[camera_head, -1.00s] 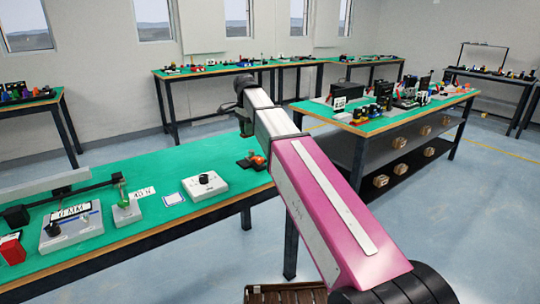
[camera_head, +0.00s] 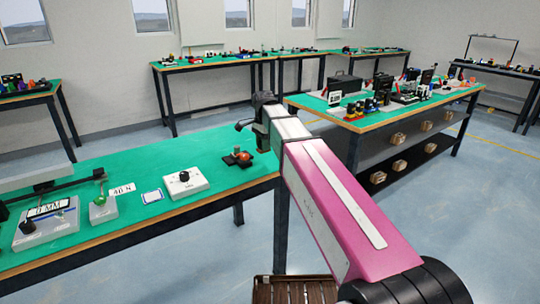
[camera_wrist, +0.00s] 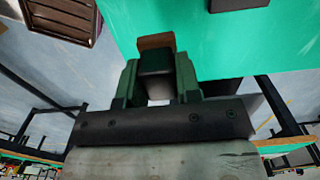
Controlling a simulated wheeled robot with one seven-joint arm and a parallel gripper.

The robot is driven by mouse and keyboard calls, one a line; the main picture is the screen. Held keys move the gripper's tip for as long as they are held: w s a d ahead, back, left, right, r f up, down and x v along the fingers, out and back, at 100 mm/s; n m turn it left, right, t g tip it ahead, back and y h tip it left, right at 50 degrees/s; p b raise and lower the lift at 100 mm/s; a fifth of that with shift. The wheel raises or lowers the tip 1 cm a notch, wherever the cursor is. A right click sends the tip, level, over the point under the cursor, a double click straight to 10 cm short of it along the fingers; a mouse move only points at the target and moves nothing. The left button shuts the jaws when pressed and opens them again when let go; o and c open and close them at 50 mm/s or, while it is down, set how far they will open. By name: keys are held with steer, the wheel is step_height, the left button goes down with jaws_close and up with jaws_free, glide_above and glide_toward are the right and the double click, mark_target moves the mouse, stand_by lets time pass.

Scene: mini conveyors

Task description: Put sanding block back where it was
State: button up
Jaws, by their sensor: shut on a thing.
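In the wrist view, my gripper (camera_wrist: 157,65) has its two green fingers closed on the sides of a dark block with a brown face (camera_wrist: 155,42), which looks like the sanding block. The block sticks out past the fingertips, over or near the edge of the green tabletop (camera_wrist: 210,50). In the head view my arm reaches toward the right end of the near green table (camera_head: 215,148). The fingers and the held block are not clearly visible there.
A dark piece with an orange part (camera_head: 243,157) lies near the table's right end. A white box with a black knob (camera_head: 185,182) and several gauges are to its left. A brown slatted crate (camera_head: 290,291) is below. Another loaded bench (camera_head: 370,128) stands beyond the arm.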

mark_target(269, 162)
steer(key=shift+w+d+f, duration=0.95)
steer(key=shift+d+f, duration=0.05)
steer(key=shift+d, duration=0.2)
steer(key=shift+f, duration=1.9)
steer(key=shift+f, duration=0.15)
steer(key=o, duration=1)
steer(key=shift+c, duration=0.2)
step_height(269, 162, up, 12)
